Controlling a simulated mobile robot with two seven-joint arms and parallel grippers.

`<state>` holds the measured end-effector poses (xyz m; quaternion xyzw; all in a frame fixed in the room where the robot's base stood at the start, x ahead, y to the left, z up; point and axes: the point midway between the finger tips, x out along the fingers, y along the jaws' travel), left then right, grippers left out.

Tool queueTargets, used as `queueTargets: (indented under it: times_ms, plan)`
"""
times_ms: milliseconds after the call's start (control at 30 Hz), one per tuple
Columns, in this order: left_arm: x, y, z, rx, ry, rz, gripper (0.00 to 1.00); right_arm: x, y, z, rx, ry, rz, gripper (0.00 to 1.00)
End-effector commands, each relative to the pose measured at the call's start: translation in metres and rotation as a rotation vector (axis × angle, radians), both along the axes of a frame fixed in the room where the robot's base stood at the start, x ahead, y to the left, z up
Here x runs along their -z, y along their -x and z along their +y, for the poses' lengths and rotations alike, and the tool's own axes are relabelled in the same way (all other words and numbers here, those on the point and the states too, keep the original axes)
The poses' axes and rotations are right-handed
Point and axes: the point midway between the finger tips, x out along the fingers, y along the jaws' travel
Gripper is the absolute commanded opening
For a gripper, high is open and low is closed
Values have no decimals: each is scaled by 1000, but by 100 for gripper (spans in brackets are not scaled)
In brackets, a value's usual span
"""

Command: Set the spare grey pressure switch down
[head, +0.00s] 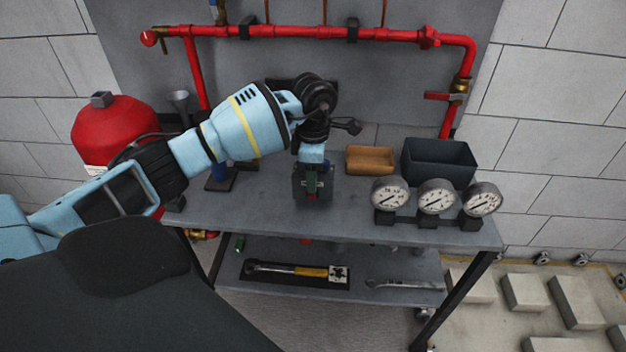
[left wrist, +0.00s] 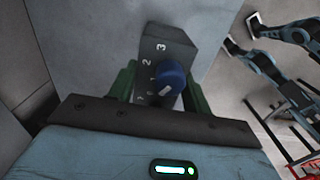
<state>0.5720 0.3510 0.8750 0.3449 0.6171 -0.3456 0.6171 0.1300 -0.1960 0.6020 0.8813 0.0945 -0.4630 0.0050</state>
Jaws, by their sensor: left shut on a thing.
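The grey pressure switch (left wrist: 178,45) is a dark grey box with a blue knob (left wrist: 170,80) and white numerals on its face, seen close up in the left wrist view. My left gripper (left wrist: 160,90) is shut on it, with green fingers on either side of the box. The switch's dark body (head: 298,183) shows around the fingers there. I cannot tell whether its underside touches the bench. My right gripper is not in view.
Three round gauges (head: 436,196) on dark bases stand to the right. A wooden tray (head: 371,160) and a dark open bin (head: 438,162) are behind. The lower shelf (head: 365,268) holds tools. A red pipe (head: 290,33) runs along the back panel.

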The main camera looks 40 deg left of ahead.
Motion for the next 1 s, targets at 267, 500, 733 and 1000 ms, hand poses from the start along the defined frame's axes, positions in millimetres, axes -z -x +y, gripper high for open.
queueTargets:
  times_ms: [267, 500, 733, 1000]
  plan:
    - [22, 0, 0, 0, 0, -1, 14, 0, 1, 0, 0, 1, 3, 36]
    - [24, 0, 0, 1, 1, -1, 14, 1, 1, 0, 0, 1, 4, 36]
    - [26, 1, 0, 0, 1, 1, 71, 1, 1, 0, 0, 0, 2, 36]
    - [25, 1, 0, 0, 1, 1, 71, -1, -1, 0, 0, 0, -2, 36]
